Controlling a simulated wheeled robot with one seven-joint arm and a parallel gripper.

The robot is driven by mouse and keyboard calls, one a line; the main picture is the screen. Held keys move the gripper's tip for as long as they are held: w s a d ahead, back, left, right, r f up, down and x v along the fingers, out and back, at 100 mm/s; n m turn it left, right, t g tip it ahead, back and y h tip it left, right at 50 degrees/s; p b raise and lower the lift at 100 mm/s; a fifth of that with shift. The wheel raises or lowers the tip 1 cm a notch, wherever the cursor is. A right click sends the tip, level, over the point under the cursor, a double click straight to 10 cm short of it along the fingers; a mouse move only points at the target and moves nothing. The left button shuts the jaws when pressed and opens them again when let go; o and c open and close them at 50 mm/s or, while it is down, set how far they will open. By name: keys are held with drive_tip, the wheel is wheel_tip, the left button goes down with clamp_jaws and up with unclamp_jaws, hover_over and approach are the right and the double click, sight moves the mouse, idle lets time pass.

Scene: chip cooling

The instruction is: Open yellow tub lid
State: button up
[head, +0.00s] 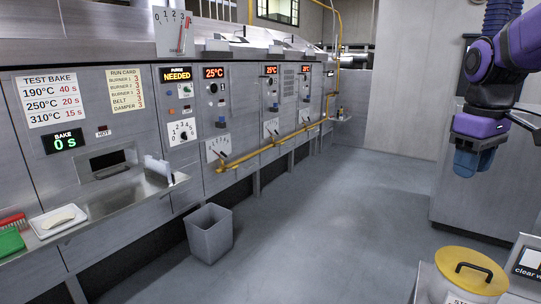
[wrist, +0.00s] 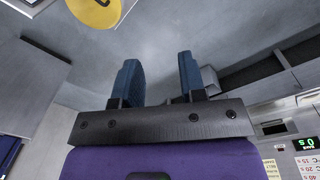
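The yellow tub lid (head: 455,259) is a round disc with a black handle (head: 474,267). It sits on a pale tub (head: 432,287) at the bottom right of the head view, and the tub is cut off by the frame edge. Part of the lid also shows at the top left of the wrist view (wrist: 92,14). My gripper (head: 474,162) hangs in the air with its fingers down, higher in the picture than the lid and apart from it. In the wrist view its two blue fingers (wrist: 158,70) stand apart with nothing between them.
A grey bin (head: 209,236) stands on the open floor (head: 310,220). A machine row with control panels (head: 185,105) and a yellow rail (head: 270,146) runs along the left. A sign (head: 528,262) stands right beside the tub. A grey cabinet (head: 450,205) is behind my gripper.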

drive_tip(key=s+a+m+t, duration=0.2)
drive_tip(key=s+a, duration=0.1)
drive_tip(key=s, duration=0.4)
drive_tip(key=s+a+f+m+t, duration=0.1)
drive_tip(key=s+a+m+t, duration=0.1)
drive_tip(key=s, duration=0.6)
drive_tip(key=shift+a+f+t+y, duration=0.15)
drive_tip(key=shift+a+t+y, duration=0.25)
drive_tip(key=shift+a, duration=0.7)
drive_tip(key=n+g+h, duration=0.1)
drive_tip(key=n+g, duration=0.2)
drive_tip(key=n, duration=0.8)
hover_over(469, 265)
drive_tip(key=s+a, duration=0.1)
drive_tip(key=s, duration=0.1)
drive_tip(key=s+a+x, duration=0.1)
drive_tip(key=s+x, duration=0.1)
drive_tip(key=x, duration=0.9)
drive_tip(key=s+a+f+x, duration=0.1)
drive_tip(key=s+x, duration=0.1)
drive_tip(key=x, duration=0.9)
drive_tip(key=shift+d+x, duration=0.15)
drive_tip(key=shift+x, duration=2.6)
drive_tip(key=shift+d+x, duration=0.15)
drive_tip(key=shift+x, duration=2.6)
